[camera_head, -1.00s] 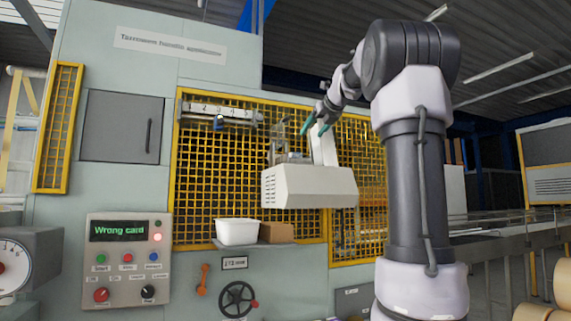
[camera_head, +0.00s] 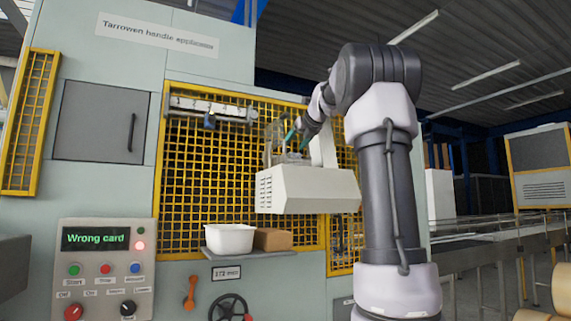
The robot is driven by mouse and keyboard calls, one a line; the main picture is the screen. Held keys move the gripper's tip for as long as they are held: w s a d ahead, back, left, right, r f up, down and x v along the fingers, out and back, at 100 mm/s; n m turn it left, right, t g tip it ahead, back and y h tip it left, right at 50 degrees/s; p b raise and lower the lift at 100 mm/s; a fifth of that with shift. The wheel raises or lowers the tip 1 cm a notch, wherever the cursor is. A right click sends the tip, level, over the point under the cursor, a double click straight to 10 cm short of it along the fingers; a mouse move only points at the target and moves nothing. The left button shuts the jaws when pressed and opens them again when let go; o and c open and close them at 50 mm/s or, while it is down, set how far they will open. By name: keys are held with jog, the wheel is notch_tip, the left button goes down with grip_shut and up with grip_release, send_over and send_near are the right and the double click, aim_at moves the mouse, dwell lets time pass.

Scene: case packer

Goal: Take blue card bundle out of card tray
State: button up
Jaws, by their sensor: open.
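My gripper (camera_head: 295,137), with teal fingertips, is open and points down just above the metal parts on top of a white slanted unit (camera_head: 305,190) on the machine front. I cannot tell whether its fingers touch anything there. The card tray is not clearly distinguishable; it may be among the small grey parts (camera_head: 290,160) on top of that unit. I cannot make out a blue card bundle at this size.
A white tub (camera_head: 229,240) and a brown box (camera_head: 272,239) stand on a small shelf below the unit. A control panel (camera_head: 104,268) reads "Wrong card" with a lit red lamp. A yellow mesh guard (camera_head: 190,190) lies behind. A conveyor (camera_head: 490,240) runs at right.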

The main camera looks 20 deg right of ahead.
jog(key=x, duration=0.6)
jog(key=shift+f, duration=0.5)
jog(key=shift+s, duration=0.15)
grip_shut()
jog(key=shift+r, duration=0.15)
